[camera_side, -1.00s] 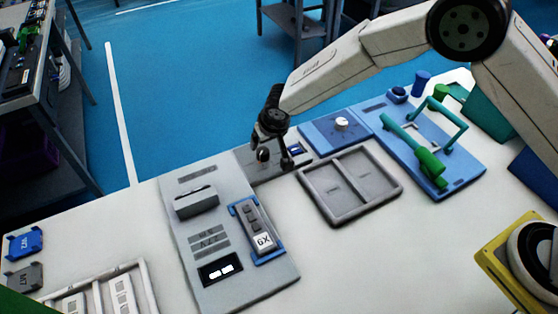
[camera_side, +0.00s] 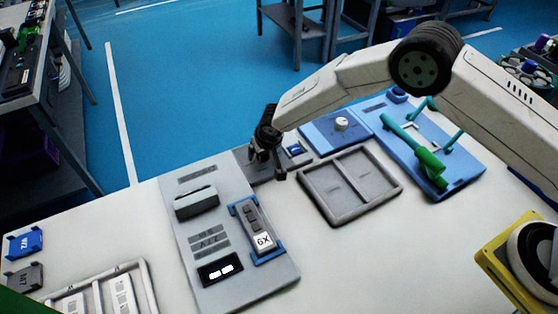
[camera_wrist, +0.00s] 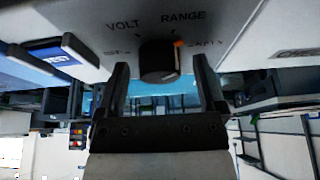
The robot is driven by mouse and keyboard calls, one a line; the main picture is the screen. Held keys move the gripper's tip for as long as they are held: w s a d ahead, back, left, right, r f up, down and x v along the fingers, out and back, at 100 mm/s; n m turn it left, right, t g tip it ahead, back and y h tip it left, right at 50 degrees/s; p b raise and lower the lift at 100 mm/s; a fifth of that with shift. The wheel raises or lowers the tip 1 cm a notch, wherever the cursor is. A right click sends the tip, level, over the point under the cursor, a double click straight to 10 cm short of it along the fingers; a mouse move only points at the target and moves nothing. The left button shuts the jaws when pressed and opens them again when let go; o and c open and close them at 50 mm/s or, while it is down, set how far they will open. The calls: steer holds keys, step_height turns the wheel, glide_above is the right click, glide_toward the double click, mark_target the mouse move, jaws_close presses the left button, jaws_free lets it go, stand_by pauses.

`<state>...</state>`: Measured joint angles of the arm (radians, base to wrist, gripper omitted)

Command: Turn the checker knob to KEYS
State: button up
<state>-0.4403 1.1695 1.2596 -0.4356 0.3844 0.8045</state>
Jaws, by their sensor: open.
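The checker knob (camera_wrist: 158,60) is dark and round, with an orange mark at its upper right edge. It sits on a light grey panel (camera_wrist: 225,20) marked VOLT RANGE; the smaller labels beside it are too blurred to read surely. My gripper (camera_wrist: 161,75) is open in the wrist view, with one finger on each side of the knob and visible gaps between. In the side view my gripper (camera_side: 267,164) is over the grey checker box (camera_side: 292,161) behind the large grey panel, and it hides the knob.
A blue TEST part (camera_wrist: 55,54) is beside the knob. An empty two-part grey tray (camera_side: 350,186) lies to the right. A blue panel with a white knob (camera_side: 341,123) and a blue board with green handles (camera_side: 415,150) stand beyond. The large grey panel (camera_side: 190,250) is in front.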

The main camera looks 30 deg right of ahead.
jaws_close()
steer(key=shift+m, duration=0.6)
steer(key=shift+a+m+g+h, duration=0.15)
steer(key=shift+m+h, duration=0.4)
steer(key=shift+m, duration=0.7)
steer(key=shift+d+m+g+h, duration=0.15)
steer(key=shift+m+h, duration=0.4)
steer(key=shift+m, duration=0.7)
steer(key=shift+a, duration=0.1)
jaws_free()
